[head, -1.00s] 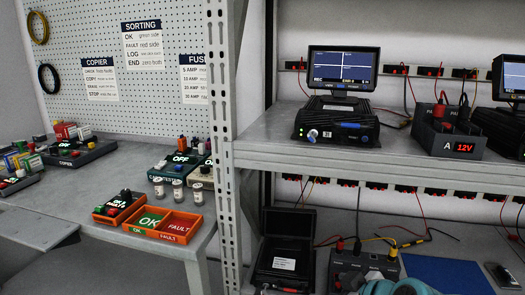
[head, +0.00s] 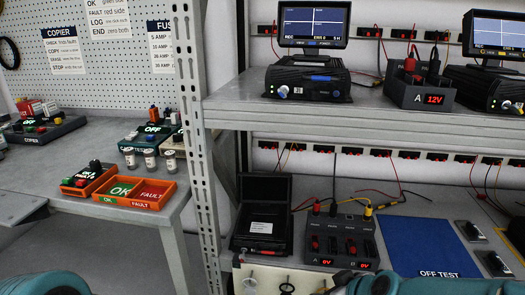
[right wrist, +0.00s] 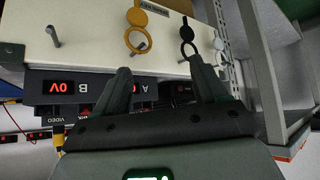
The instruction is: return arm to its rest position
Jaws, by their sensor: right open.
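My right gripper (right wrist: 160,68) shows in the right wrist view, its two dark fingers spread apart with nothing between them. It is close to a pale panel (right wrist: 80,28) with metal hooks, which appears upside down there. A yellow ring tag (right wrist: 138,38) and a black ring tag (right wrist: 187,33) hang from the panel, just beyond the fingertips. No contact with the fingers is clear. In the head view, teal parts of my arms show at the bottom left and bottom right edges. Neither gripper shows in the head view; my left gripper is in no frame.
A metal rack post (head: 193,140) separates the bench from the shelves. The lower shelf holds an open black case (head: 261,225), a test unit with displays (head: 340,238) and a blue mat (head: 430,247). An orange tray (head: 131,186) stands near the bench's front edge.

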